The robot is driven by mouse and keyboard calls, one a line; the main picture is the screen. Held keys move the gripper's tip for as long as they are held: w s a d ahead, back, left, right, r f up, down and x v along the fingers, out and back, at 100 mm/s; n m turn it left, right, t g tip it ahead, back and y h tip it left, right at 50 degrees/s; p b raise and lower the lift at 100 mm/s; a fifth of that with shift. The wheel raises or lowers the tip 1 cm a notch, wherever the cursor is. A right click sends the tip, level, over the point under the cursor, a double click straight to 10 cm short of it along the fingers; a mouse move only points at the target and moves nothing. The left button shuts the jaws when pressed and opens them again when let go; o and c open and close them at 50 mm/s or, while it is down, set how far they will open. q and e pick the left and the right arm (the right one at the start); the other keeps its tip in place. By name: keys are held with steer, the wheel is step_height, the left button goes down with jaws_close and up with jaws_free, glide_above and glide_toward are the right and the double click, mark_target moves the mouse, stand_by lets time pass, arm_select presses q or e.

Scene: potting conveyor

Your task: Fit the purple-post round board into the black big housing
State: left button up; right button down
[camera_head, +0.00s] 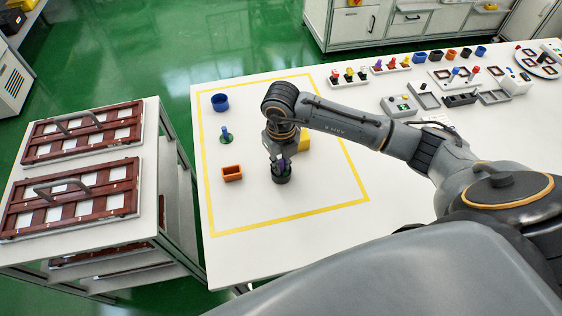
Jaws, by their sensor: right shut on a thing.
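My right gripper (279,159) points down inside the yellow-outlined area and is shut on the purple post (281,168) of the round board. The black big housing (281,178) stands upright on the white table directly below the gripper. The board's disc is hidden by the gripper and the housing wall, so I cannot tell whether it is seated or only at the mouth. My left gripper is not in view.
The area's front is clear.

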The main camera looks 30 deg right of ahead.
mark_target(281, 161)
steer(key=c, duration=1.4)
jaws_free()
steer(key=shift+o, duration=0.6)
steer(key=shift+s, duration=0.1)
step_height(281, 161, up, 7)
steer(key=p, duration=0.4)
steer(key=shift+r+p, duration=0.1)
steer(key=shift+p, duration=0.2)
